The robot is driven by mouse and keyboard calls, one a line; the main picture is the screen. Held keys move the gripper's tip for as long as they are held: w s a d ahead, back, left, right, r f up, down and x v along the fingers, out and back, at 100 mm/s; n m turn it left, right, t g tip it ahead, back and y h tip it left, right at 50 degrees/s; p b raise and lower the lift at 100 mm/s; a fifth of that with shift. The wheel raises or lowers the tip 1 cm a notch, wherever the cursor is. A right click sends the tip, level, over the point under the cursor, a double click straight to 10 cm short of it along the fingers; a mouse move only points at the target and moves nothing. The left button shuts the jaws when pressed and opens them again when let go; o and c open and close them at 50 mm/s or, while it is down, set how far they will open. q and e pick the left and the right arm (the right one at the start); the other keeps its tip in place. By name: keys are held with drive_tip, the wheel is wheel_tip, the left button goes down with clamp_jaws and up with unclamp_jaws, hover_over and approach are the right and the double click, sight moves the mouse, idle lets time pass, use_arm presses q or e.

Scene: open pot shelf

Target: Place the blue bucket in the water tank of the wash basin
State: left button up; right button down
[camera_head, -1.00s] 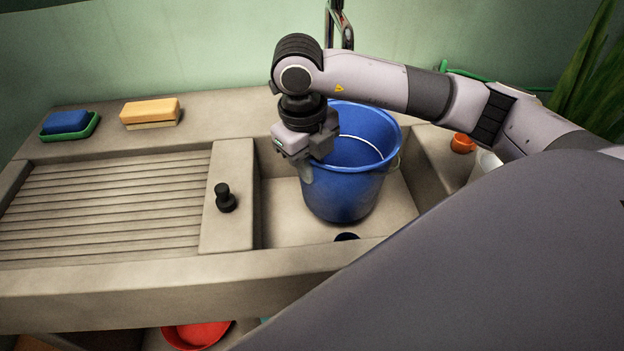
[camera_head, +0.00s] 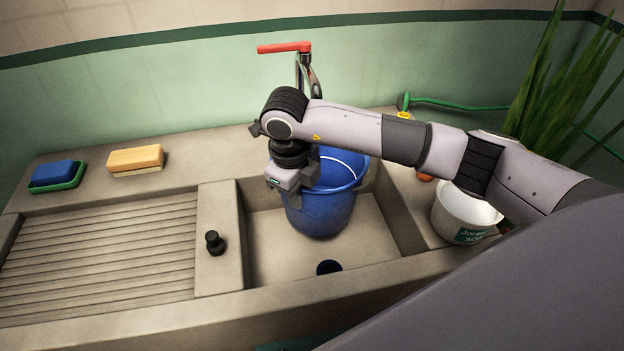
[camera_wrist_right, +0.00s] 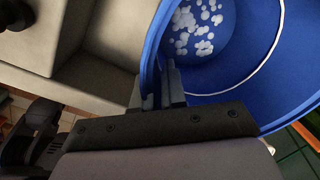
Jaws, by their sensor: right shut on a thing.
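The blue bucket (camera_head: 322,212) is inside the water tank (camera_head: 375,228) of the wash basin, towards its back wall, and looks roughly upright. I cannot tell whether its base touches the tank floor. My right gripper (camera_head: 288,192) is shut on the bucket's left rim, pointing down. In the right wrist view the fingers (camera_wrist_right: 160,88) pinch the wall of the bucket (camera_wrist_right: 225,65), which has white patches inside and a thin pale handle. My arm hides part of the bucket's back rim. My left gripper is not in view.
A chrome tap with a red lever (camera_head: 285,47) stands behind the tank. A dark drain hole (camera_head: 329,268) and a black knob (camera_head: 214,243) are near the front. A white bucket (camera_head: 465,215) stands at right; a yellow sponge (camera_head: 136,159) and a blue sponge (camera_head: 54,173) lie at left.

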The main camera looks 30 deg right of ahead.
drive_tip(key=b, duration=0.4)
hover_over(301, 232)
wheel_tip(301, 232, down, 7)
drive_tip(key=shift+a, duration=0.25)
drive_tip(key=shift+s, duration=0.15)
drive_tip(key=shift+f+b, duration=0.4)
drive_tip(key=shift+f, duration=0.15)
drive_tip(key=c, duration=1.1)
unclamp_jaws()
wheel_tip(301, 232, up, 7)
drive_tip(key=shift+s+a+b, duration=0.2)
drive_tip(key=shift+a+b, duration=0.1)
drive_tip(key=shift+b, duration=0.05)
